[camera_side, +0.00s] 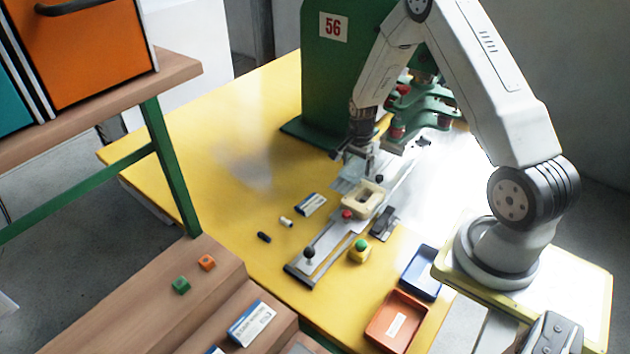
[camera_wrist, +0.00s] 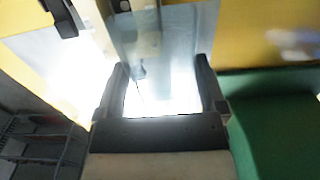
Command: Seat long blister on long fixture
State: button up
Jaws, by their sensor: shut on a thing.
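My gripper (camera_side: 362,158) points down over the far end of a grey metal rail (camera_side: 330,247). Its two fingers also show in the wrist view (camera_wrist: 162,62), set wide apart with a pale, glare-washed clear piece (camera_wrist: 165,92) between them. I take this for the long blister. In the side view a clear, pale shape (camera_side: 346,181) shows just below and left of the fingers; its outline is faint. A cream block with a hollow (camera_side: 362,199) sits on the rail, nearer the camera than my gripper. I cannot tell for sure which part is the long fixture.
The green press (camera_side: 335,75) stands close behind my gripper. Black and red knobs (camera_side: 309,253) stand up from the rail. Beside it lie a small blue-white box (camera_side: 311,205), a yellow-green block (camera_side: 360,251) and orange (camera_side: 397,320) and blue trays. The yellow table's left side is clear.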

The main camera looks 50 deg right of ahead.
jog(key=shift+s+a+r, duration=0.2)
jog(key=shift+s+a, duration=0.2)
jog(key=shift+s, duration=0.35)
jog(key=shift+s+a+r, duration=0.25)
jog(key=shift+s+a, duration=0.1)
jog(key=shift+s, duration=0.35)
jog(key=shift+s+a+r, duration=0.2)
jog(key=shift+s+a, duration=0.2)
jog(key=shift+s, duration=0.35)
jog(key=shift+f, duration=0.15)
jog(key=shift+f, duration=1.65)
jog(key=shift+f, duration=1.35)
jog(key=o, duration=0.7)
jog(key=shift+c, duration=0.2)
jog(key=shift+r, duration=0.1)
jog(key=shift+r, duration=3.4)
